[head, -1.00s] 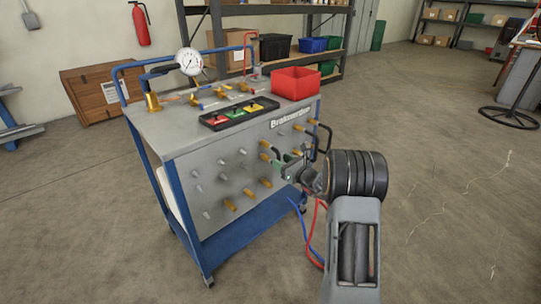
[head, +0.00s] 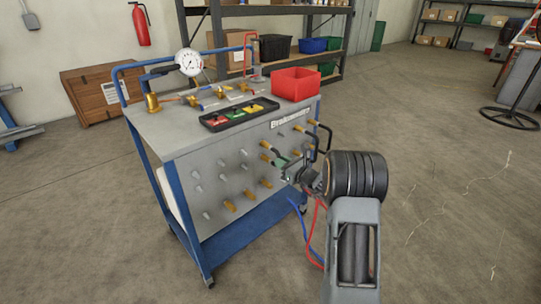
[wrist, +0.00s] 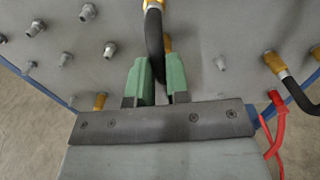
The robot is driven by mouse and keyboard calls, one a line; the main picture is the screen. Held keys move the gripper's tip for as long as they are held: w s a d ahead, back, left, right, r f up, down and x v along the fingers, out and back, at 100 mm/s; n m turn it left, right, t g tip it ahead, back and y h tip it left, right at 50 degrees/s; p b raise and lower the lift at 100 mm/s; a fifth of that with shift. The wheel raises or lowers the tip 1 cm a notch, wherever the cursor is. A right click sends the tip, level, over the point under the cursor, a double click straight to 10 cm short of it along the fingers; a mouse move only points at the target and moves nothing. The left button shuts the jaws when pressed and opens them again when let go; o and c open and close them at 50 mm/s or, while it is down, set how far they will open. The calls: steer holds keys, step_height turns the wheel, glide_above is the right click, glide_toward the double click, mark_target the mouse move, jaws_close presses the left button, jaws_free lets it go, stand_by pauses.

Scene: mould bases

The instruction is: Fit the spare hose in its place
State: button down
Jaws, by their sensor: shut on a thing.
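My gripper (head: 289,169) is at the right part of the cart's front panel (head: 222,165). In the wrist view its green fingers (wrist: 160,75) are shut on a black hose (wrist: 154,42). The hose has a brass end (wrist: 153,5) at the top edge of that view and runs down between the fingers. Its lower part is hidden by my gripper. Another brass fitting (wrist: 167,43) shows just behind the hose. I cannot tell whether the held hose's brass end is seated on a panel stud.
Bare grey studs (wrist: 88,12) and brass fittings (wrist: 100,101) dot the panel. Another black hose (wrist: 301,97) with a brass end is at the right. A red hose (wrist: 277,125) hangs near my gripper. A red bin (head: 296,84) stands on the cart top. Floor at right is open.

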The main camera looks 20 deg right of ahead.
steer(key=shift+v, duration=2.45)
steer(key=shift+s, duration=0.1)
steer(key=shift+v, duration=2.95)
